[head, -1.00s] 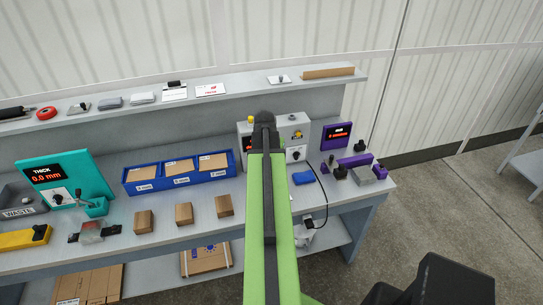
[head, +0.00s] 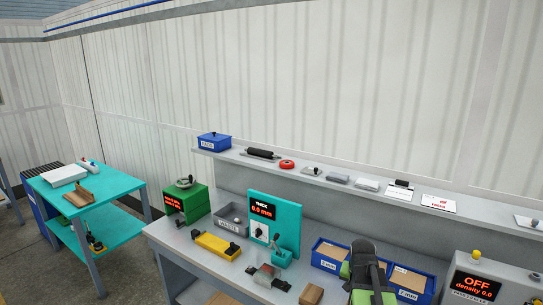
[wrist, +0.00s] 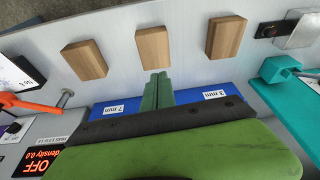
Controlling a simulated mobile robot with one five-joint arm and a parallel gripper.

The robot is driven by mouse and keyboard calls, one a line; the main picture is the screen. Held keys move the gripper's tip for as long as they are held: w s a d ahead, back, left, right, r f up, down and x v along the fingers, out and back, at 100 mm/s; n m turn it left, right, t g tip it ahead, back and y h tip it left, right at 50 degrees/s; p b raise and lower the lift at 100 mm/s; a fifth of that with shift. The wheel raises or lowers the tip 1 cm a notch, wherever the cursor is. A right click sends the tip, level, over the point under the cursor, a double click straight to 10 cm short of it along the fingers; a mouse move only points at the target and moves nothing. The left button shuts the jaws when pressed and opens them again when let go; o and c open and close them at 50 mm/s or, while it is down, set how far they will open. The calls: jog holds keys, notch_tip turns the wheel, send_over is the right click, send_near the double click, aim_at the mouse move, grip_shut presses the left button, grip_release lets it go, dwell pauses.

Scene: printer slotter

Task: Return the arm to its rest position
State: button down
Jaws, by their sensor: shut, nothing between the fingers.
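My gripper (wrist: 157,78) shows in the wrist view as two green fingers pressed together, shut and empty. It hangs over the bench, in front of the blue bins (wrist: 205,112) as seen there, and points toward a row of wooden blocks (wrist: 153,47) without touching them. In the head view, the black and green end of my arm is at the bottom, right of centre, and hides part of the blue bins (head: 329,254). The fingers themselves are not visible in the head view.
The grey bench carries a teal thickness gauge (head: 288,212), a waste tray (head: 232,221), a yellow tool (head: 216,244), a green device (head: 186,204) and a density meter reading OFF (head: 478,284). A shelf (head: 330,178) runs above. A teal cart (head: 110,196) stands left; floor between is clear.

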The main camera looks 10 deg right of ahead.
jog(key=w+a+f+n+y+b, duration=0.1)
jog(key=a+f+n+b, duration=0.2)
jog(key=a, duration=1.3)
jog(key=s+a+f+n+g, duration=0.1)
jog(key=s+a+n, duration=0.1)
jog(key=a, duration=0.3)
jog(key=s+a+f+n+g+y, duration=0.1)
jog(key=s+a+n+g, duration=0.1)
jog(key=a, duration=0.4)
jog(key=s+n, duration=0.1)
jog(key=s, duration=0.1)
jog(key=shift+s, duration=0.35)
